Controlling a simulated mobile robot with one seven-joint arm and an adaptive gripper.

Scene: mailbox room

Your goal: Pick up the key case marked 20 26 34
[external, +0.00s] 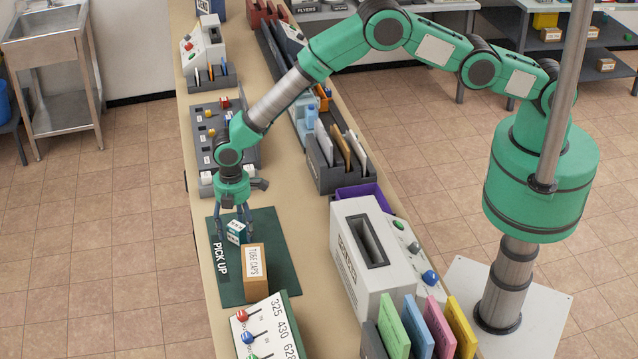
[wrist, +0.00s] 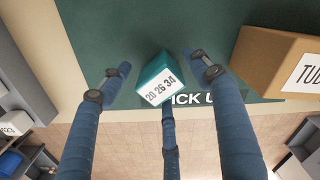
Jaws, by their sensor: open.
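The key case (wrist: 158,78) is a small teal block with a white face marked 20 26 34. In the external view the key case (external: 236,232) sits on the dark green mat (external: 285,262) near the PICK UP lettering. My gripper (external: 238,222) points down over the key case. In the wrist view my gripper (wrist: 158,82) is open, with two blue fingers left and right of the case and a third finger below it. Gaps show between the case and the side fingers. I cannot tell whether the third finger touches it.
A brown box labelled TUBE CAPS (external: 255,272) stands on the mat close to the right of the case. A grey key panel (external: 222,135) lies behind the mat. A white slotted machine (external: 362,255) is to the right. The lever board (external: 265,325) is in front.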

